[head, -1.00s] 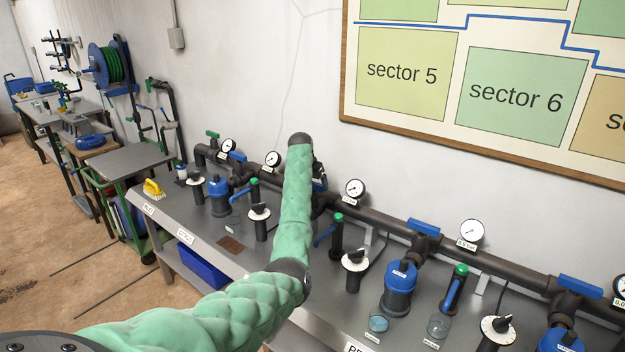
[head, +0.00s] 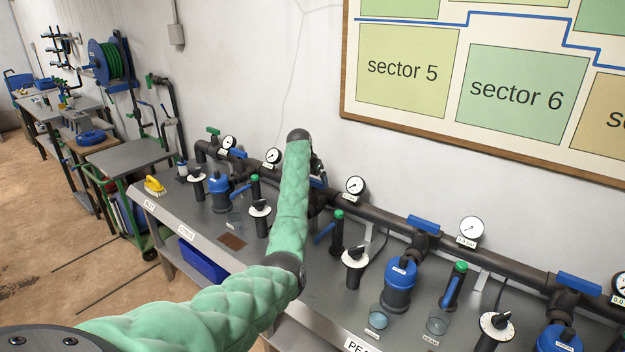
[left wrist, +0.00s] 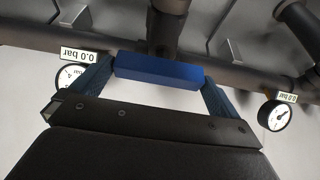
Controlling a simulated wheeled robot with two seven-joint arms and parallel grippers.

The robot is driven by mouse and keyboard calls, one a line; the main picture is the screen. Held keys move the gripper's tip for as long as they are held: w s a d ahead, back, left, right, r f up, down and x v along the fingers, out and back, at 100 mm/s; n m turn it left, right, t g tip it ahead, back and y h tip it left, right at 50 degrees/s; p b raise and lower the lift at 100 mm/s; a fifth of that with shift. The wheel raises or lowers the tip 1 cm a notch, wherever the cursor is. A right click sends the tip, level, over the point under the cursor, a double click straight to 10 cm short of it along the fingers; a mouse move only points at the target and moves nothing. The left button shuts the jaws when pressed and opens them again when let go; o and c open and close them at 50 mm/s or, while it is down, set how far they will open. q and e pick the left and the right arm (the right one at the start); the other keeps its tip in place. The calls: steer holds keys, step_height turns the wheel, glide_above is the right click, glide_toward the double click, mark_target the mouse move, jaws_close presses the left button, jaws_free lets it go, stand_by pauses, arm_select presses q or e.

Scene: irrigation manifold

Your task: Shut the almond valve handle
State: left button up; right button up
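In the left wrist view a blue valve handle (left wrist: 160,70) lies between the two fingers of my left gripper (left wrist: 158,72). The handle runs along the main pipe and across the dark branch pipe (left wrist: 166,28). The fingers are spread wide, one at each end of the handle; I cannot tell whether they press on it. In the head view my green-sleeved left arm covers most of this spot, and part of the blue handle (head: 318,184) shows beside it. No almond label is readable. My right gripper is out of view.
The main pipe (head: 385,217) carries other blue handles (head: 423,225) and gauges (head: 355,185). The gauge left in the wrist view (left wrist: 70,77) reads 0.0 bar. Blue filters (head: 399,284) and black-knobbed timers (head: 355,257) stand on the grey bench (head: 325,305) in front.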

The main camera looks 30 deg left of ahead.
arm_select(q)
steer(key=shift+r, duration=0.1)
steer(key=shift+s+r, duration=0.15)
steer(key=shift+r, duration=0.05)
steer(key=b+v, duration=0.2)
steer(key=v, duration=0.5)
steer(key=shift+b, duration=0.35)
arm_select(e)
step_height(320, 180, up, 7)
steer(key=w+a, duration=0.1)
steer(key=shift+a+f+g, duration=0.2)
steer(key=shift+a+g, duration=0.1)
arm_select(q)
steer(key=shift+r, duration=0.2)
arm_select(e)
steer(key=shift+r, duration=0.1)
arm_select(q)
step_height(320, 180, up, 3)
steer(key=p, duration=0.3)
steer(key=shift+f, duration=0.1)
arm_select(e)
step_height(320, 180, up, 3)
